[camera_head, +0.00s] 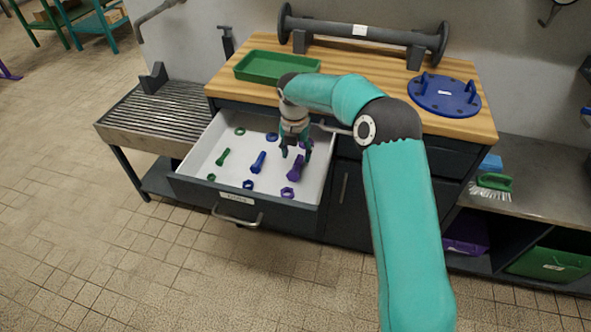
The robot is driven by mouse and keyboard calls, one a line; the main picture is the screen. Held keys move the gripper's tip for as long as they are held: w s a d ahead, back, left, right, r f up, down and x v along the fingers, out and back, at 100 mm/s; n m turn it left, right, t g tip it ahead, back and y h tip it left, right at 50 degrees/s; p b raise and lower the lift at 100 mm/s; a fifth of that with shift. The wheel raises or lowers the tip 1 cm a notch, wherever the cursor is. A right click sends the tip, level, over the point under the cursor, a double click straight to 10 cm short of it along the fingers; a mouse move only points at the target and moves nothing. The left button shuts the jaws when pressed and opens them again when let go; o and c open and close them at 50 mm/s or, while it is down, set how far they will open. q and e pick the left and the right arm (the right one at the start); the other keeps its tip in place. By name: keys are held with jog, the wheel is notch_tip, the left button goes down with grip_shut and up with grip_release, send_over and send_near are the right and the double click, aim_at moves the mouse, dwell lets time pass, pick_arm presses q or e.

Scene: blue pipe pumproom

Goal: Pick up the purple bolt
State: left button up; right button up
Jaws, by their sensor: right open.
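The purple bolt (296,168) lies in the open white drawer (205,168), toward its right side. My right gripper (296,154) points down into the drawer, just above and behind the purple bolt. Its fingers are apart and nothing shows between them. Whether a finger touches the bolt I cannot tell. My teal right arm comes in from the lower right and over the worktop. My left gripper is not in view.
The drawer also holds a blue bolt (258,162), a green bolt (223,157), a purple nut (287,192) and several other nuts. A green tray (277,67), a blue disc (444,95) and a grey flanged pipe (362,32) rest on the wooden worktop (385,75).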

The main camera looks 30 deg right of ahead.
aim_at(296, 164)
notch_tip(296, 164, down, 5)
jog(key=shift+w+d+f, duration=0.1)
jog(key=shift+w+d, duration=0.05)
grip_shut()
dwell(0.4)
